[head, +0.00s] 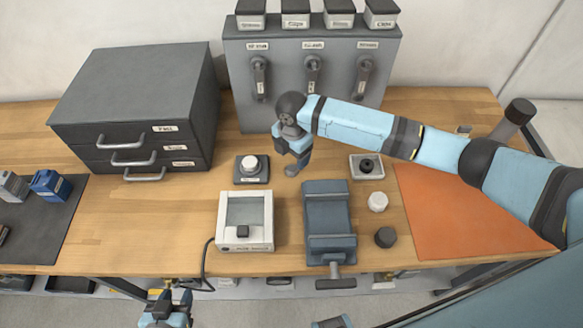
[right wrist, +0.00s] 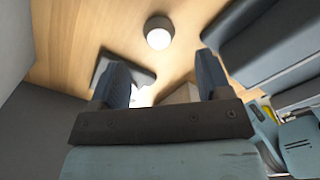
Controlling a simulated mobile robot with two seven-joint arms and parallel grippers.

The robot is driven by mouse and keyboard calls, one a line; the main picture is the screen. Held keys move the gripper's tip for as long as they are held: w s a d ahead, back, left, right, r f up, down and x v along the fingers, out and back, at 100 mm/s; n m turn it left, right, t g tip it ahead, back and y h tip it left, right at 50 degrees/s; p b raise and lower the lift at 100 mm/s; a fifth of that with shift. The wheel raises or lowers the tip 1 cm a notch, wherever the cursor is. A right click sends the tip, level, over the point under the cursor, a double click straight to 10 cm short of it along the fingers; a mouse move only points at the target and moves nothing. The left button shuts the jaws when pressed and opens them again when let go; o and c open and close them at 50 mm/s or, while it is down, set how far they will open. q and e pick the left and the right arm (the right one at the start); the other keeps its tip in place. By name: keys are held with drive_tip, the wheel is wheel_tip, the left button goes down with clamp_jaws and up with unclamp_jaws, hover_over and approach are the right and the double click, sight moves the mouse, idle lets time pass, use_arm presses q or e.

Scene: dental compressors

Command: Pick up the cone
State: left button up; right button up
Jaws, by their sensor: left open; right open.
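No piece in view clearly shows a cone shape, so I cannot tell which one is the cone. Small round pieces stand on the bench: a white one (head: 377,202) and a dark one (head: 385,237) right of the vise. A white knob (head: 250,163) sits on a black plate, and a black knob (head: 367,165) in a pale tray. My right gripper (head: 292,170) points down between the plate and the tray. Its open fingers (right wrist: 160,85) show in the right wrist view, with a white round piece (right wrist: 158,32) beyond them. My left gripper (head: 165,312) is open below the bench's front edge.
A blue-grey vise (head: 329,205) and a white-framed device (head: 262,241) stand in front of my right gripper. A grey valve panel (head: 238,95) is behind, a drawer cabinet (head: 135,85) at left, and an orange mat (head: 450,205) lies flat at right.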

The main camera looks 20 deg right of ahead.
sight(292, 168)
drive_tip(key=shift+f, duration=0.6)
wheel_tip(292, 168, down, 4)
drive_tip(key=shift+r+p, duration=0.2)
drive_tip(key=shift+p, duration=0.25)
drive_tip(key=shift+f, duration=0.5)
use_arm(q)
drive_tip(key=shift+w+a+r, duration=0.15)
drive_tip(key=shift+w+r, duration=0.15)
drive_tip(key=shift+r, duration=0.45)
use_arm(e)
drive_tip(key=c, duration=0.3)
use_arm(q)
drive_tip(key=shift+s+f, duration=0.1)
drive_tip(key=shift+f, duration=0.05)
use_arm(e)
drive_tip(key=c, duration=0.8)
